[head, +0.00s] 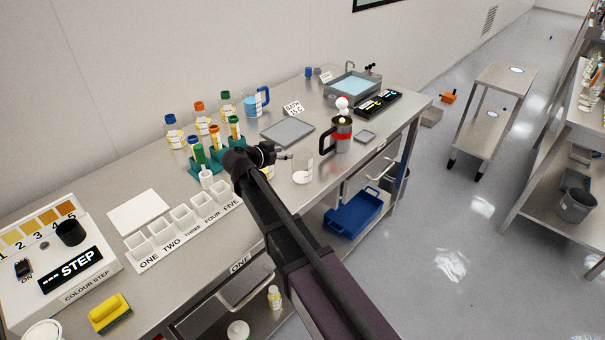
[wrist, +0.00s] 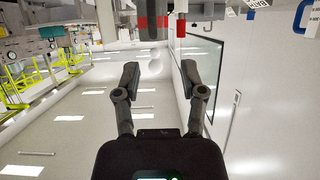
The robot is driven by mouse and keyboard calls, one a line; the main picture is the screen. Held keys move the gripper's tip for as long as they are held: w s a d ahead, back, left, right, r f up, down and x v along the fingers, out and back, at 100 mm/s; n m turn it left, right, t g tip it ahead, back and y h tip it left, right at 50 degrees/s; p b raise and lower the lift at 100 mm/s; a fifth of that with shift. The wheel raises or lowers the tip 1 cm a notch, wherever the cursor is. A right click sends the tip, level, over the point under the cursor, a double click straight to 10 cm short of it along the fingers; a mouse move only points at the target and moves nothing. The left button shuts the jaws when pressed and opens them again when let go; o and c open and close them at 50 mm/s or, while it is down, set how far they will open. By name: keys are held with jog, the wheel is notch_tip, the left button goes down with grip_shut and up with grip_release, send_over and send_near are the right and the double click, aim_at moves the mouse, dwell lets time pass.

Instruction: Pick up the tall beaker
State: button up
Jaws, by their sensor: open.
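A clear glass beaker (head: 303,168) with something white at its bottom stands upright on the steel bench, near the front edge. It is the likely tall beaker; no other clear beaker like it is plain to see. My gripper (head: 284,156) is just left of it in the head view, about level with its upper part. In the wrist view my gripper (wrist: 160,74) has its two fingers wide apart with nothing held. A pale round shape (wrist: 155,68) shows between the fingertips and may be the beaker's white content. I cannot tell whether the fingers touch the glass.
A dark vessel with a red band (head: 342,136) stands close behind the beaker to the right. A grey tray (head: 288,131) lies further back. Capped bottles (head: 201,118) and a teal tube rack (head: 215,158) stand left of my gripper. Numbered white cups (head: 184,218) line the front left.

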aim_at(299, 150)
jog(key=shift+w+d+f, duration=0.2)
jog(key=shift+w+d, duration=0.1)
jog(key=shift+w, duration=0.1)
jog(key=shift+f, duration=0.1)
jog(key=shift+b+x, duration=1.15)
jog(key=shift+x, duration=1.4)
grip_shut()
